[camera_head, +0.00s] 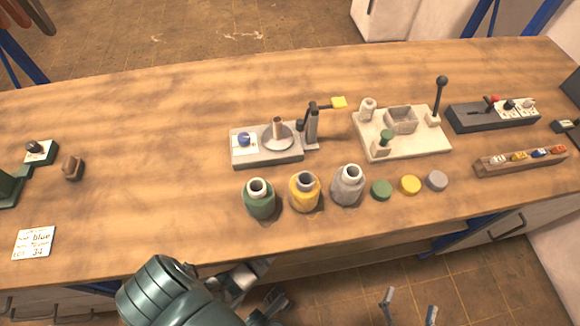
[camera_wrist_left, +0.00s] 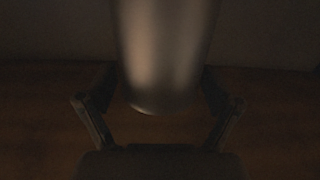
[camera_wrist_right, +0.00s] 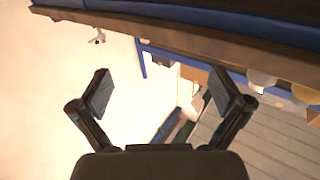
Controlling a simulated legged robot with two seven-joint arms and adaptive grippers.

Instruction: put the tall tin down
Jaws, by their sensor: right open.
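In the left wrist view, a smooth grey cylinder, which looks like the tall tin (camera_wrist_left: 165,50), fills the space between the fingers of my left gripper (camera_wrist_left: 160,95). Both fingers lie against its sides. The view is dark, and the tin's top is out of frame. In the head view, my left arm crosses the table's front edge at bottom centre, and I cannot make out the tin there. My right gripper (camera_head: 410,309) is open at the bottom, in front of the table. It also shows in the right wrist view (camera_wrist_right: 162,92), with nothing between its fingers.
On the wooden table (camera_head: 150,120) stand green (camera_head: 259,201), yellow (camera_head: 304,194) and grey (camera_head: 348,187) jars, with several loose lids beside them. Behind are a scale-like device (camera_head: 266,155), a cream fixture (camera_head: 420,140) and a rack (camera_head: 520,162). A card (camera_head: 34,243) lies left. The left-centre tabletop is clear.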

